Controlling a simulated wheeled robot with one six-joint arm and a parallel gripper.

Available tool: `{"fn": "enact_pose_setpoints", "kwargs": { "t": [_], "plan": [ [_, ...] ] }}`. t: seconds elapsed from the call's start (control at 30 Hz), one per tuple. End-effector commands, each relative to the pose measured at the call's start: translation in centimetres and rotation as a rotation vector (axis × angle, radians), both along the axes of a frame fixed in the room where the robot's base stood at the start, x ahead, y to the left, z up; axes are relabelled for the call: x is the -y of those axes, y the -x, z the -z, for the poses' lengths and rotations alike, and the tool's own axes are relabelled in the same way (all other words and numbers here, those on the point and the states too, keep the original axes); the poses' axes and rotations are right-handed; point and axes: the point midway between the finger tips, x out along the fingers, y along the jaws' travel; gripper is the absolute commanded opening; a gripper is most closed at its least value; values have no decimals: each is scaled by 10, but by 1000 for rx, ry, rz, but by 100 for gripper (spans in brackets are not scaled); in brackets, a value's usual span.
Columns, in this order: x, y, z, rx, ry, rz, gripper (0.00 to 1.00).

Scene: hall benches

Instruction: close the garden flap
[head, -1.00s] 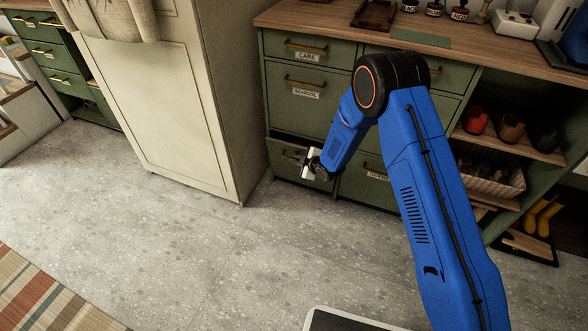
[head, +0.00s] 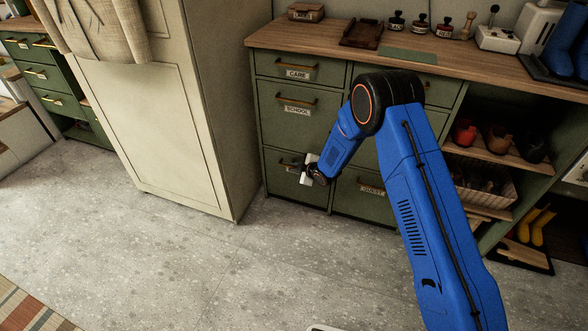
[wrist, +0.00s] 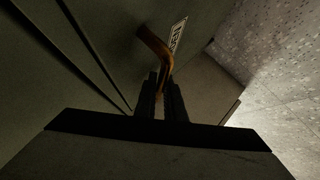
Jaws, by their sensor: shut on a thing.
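The garden flap (head: 291,193) is most likely the green lower-left front of the cabinet, under the front labelled SCHOOL. Its label is mostly hidden in the head view and only partly visible in the wrist view. In the head view the flap looks upright and about flush with the fronts around it. My gripper (head: 300,167) is at its upper part. In the wrist view my gripper (wrist: 160,92) is shut on the flap's brass handle (wrist: 152,42). Dark lines run along the panel edge there; I cannot tell if a small gap remains.
Drawers labelled CARE (head: 299,73) and SCHOOL (head: 297,112) are above and look shut. A tall cream cabinet (head: 150,120) stands close on the left. The grey floor (head: 190,270) in front is clear.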

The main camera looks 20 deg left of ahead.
Motion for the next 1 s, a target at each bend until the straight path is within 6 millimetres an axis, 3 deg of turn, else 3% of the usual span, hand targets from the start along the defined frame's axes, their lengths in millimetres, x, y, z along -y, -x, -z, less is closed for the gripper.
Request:
{"fn": "enact_pose_setpoints", "kwargs": {
  "t": [0.17,0.2,0.57,1.0],
  "plan": [
    [0,-5,-3,6,-5,6,0],
    [0,-5,-3,6,-5,6,16],
    [9,-1,-12,8,-7,8,16],
    [62,47,-55,4,-3,4,16]
  ]
}}
